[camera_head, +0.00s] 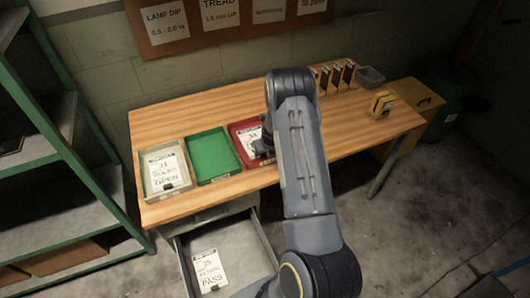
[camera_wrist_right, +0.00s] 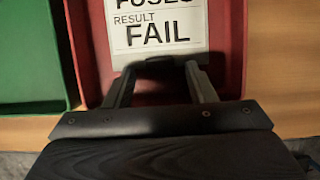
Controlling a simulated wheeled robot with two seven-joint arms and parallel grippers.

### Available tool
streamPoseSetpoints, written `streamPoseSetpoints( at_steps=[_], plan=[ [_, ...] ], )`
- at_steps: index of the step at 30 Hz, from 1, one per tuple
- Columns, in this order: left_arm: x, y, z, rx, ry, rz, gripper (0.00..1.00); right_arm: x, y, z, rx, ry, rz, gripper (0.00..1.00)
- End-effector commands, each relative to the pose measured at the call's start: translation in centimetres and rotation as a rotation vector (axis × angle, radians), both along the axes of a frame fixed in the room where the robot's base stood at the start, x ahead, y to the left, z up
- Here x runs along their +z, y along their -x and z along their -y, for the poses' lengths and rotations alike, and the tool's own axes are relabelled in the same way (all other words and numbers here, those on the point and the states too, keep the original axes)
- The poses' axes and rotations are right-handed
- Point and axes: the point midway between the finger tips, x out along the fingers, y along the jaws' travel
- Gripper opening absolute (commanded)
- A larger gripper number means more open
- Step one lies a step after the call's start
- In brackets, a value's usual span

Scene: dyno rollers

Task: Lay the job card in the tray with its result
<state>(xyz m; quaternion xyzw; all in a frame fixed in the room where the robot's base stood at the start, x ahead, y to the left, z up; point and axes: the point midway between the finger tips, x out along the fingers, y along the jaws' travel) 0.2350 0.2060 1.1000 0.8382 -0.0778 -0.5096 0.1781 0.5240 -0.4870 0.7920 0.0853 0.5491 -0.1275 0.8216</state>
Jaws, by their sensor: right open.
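A white job card (camera_wrist_right: 160,25) reading "FUSES RESULT FAIL" lies in the red tray (camera_wrist_right: 88,40). In the head view the card (camera_head: 246,136) is partly hidden by my right arm, in the red tray (camera_head: 236,131). My right gripper (camera_wrist_right: 157,80) is open over the tray, its fingers either side of the card's dark clip at the near edge. A card reading "OPEN" (camera_head: 165,168) lies in the grey tray (camera_head: 145,185). The green tray (camera_head: 210,155) is empty. A card reading "PASS" (camera_head: 210,268) lies in the open drawer (camera_head: 240,250). My left gripper is out of view.
The wooden table (camera_head: 200,110) has bare room behind the trays. Black-and-brown upright items (camera_head: 337,76), a small clear bin (camera_head: 370,76) and a yellow device (camera_head: 381,104) stand at its right. A green shelf rack (camera_head: 60,160) is at the left.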

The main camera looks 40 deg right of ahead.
Motion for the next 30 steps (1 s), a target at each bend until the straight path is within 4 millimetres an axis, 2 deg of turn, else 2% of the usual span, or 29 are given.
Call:
streamPoseSetpoints(
  at_steps=[12,22,26,29,30],
  plan=[
    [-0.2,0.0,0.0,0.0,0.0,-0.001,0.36,7.8,2.9,-1.0,0.001,0.002,0.004,0.5],
    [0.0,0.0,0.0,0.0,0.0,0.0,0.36,11.5,4.3,-1.9,0.037,0.0,0.006,0.5],
    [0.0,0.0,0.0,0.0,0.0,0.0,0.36,15.1,4.9,-4.9,0.279,0.009,0.041,0.5],
    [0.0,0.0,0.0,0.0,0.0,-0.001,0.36,19.7,6.4,-9.4,0.639,0.062,0.107,0.5],
    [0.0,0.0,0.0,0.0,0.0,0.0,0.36,21.7,7.4,-11.4,0.81,0.104,0.143,0.5]
  ],
)
